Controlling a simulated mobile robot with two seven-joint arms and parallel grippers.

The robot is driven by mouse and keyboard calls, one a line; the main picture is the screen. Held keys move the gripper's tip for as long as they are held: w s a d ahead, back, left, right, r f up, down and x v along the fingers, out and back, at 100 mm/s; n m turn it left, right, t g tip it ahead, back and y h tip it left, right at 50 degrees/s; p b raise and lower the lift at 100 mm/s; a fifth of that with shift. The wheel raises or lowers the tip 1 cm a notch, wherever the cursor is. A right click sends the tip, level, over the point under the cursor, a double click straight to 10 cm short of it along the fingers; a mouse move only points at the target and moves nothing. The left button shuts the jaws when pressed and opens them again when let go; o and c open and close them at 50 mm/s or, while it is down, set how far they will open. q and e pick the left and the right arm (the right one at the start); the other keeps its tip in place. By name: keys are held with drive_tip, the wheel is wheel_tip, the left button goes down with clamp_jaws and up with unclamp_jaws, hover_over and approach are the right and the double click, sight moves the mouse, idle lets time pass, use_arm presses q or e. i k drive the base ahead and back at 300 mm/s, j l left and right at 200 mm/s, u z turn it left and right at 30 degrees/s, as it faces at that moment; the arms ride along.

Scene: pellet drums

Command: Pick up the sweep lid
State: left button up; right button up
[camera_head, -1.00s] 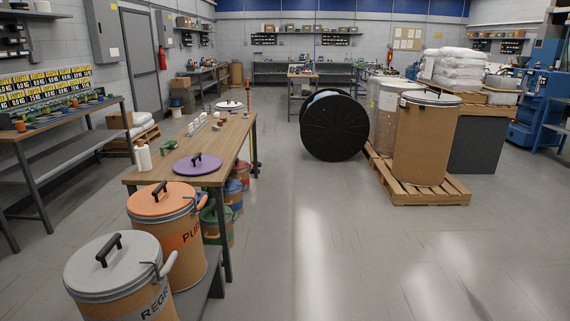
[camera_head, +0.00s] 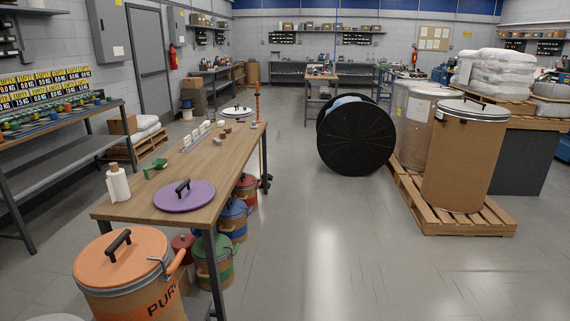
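No lid in view carries a readable "sweep" label, so I cannot tell which one is the sweep lid. A purple lid (camera_head: 196,202) with a black handle lies flat on the near end of the wooden table (camera_head: 222,163). A pale lid (camera_head: 230,112) with a dark handle lies at the table's far end. An orange lid (camera_head: 140,258) sits on a cardboard drum (camera_head: 150,303) at the lower left, whose lettering is partly cut off. Neither of my grippers is in view.
Red, blue (camera_head: 232,222) and green (camera_head: 212,262) lidded drums stand under the table. A black cable reel (camera_head: 356,139) and a pallet (camera_head: 465,222) with large drums stand right. The aisle floor between is clear.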

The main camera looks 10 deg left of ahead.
sight(188, 195)
drive_tip(key=i+u, duration=0.25)
drive_tip(key=i+l+u, duration=0.25)
drive_tip(key=i, duration=0.2)
drive_tip(key=i+l+u, duration=0.4)
drive_tip(key=u, duration=0.2)
drive_tip(key=i+l+u, duration=0.65)
drive_tip(key=l+u, duration=0.3)
drive_tip(key=i+l+u, duration=0.15)
drive_tip(key=l+u, duration=0.2)
drive_tip(key=i+l+u, duration=0.1)
drive_tip(key=l+u, duration=0.55)
drive_tip(key=l, duration=0.15)
